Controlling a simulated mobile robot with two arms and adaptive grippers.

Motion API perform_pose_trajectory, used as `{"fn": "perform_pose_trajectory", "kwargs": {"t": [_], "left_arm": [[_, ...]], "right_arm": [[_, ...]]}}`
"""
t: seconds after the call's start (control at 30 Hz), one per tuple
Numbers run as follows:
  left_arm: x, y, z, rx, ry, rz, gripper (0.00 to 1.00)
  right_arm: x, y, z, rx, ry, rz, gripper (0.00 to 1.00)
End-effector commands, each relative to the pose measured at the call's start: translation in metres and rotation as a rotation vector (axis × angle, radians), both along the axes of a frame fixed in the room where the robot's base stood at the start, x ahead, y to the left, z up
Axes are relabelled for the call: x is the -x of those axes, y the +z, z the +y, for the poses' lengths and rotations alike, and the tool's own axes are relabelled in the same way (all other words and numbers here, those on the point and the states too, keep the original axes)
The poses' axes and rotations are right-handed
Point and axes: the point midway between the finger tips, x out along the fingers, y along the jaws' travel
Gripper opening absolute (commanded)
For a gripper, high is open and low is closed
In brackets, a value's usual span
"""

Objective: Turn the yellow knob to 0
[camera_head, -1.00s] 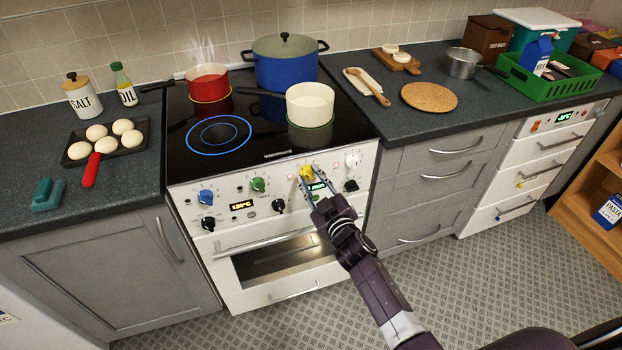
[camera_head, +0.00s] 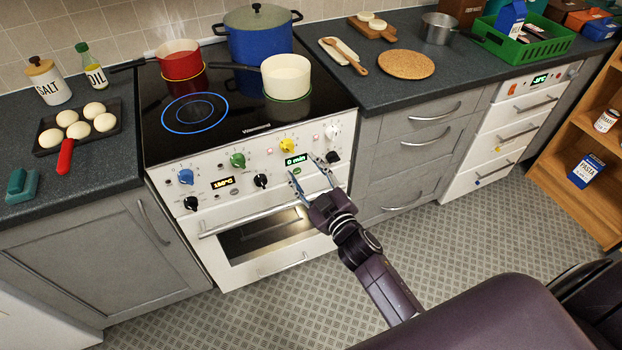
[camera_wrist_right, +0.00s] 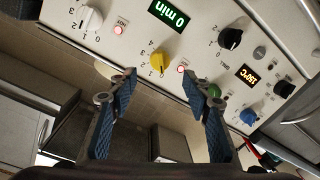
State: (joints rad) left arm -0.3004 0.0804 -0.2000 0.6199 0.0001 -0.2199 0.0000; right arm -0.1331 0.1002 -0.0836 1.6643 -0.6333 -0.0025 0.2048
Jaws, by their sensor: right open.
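The yellow knob (camera_head: 287,145) is on the white control panel of the stove, just above the display (camera_head: 296,160) that reads "0 min". In the right wrist view, the yellow knob (camera_wrist_right: 158,62) lies ahead of the gap between the fingertips, with printed marks around it. Its exact pointer setting is too small to tell. My right gripper (camera_head: 304,168) is open and empty, in front of the panel, below and slightly right of the knob, apart from it. Its two blue-padded fingers (camera_wrist_right: 157,77) show in the wrist view. My left gripper is not in view.
Blue (camera_head: 186,177), green (camera_head: 237,160), white (camera_head: 332,131) and black knobs share the panel. The oven handle (camera_head: 255,222) runs below. A red pot (camera_head: 180,65), a blue pot (camera_head: 258,40) and a cream pan (camera_head: 287,78) stand on the hob. The floor in front is clear.

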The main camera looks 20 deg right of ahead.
Motion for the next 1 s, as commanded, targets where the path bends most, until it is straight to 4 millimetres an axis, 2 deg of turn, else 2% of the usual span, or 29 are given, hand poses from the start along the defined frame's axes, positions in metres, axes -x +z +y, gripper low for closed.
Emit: {"fn": "perform_pose_trajectory", "kwargs": {"t": [0.1,0.3,0.87,0.93,1.0], "left_arm": [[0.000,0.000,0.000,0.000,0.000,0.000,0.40],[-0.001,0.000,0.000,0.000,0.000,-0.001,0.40],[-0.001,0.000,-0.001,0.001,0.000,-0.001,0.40],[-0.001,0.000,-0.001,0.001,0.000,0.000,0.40],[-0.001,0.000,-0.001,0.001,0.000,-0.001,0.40]], "right_arm": [[0.019,0.001,-0.002,-0.001,-0.001,0.001,0.45],[0.036,0.002,-0.004,0.000,0.000,0.000,0.45],[0.039,0.002,-0.004,0.000,0.000,-0.001,0.45],[0.039,0.000,-0.004,-0.002,0.000,0.005,0.45],[0.041,-0.013,-0.004,-0.006,-0.003,0.029,0.45]]}}
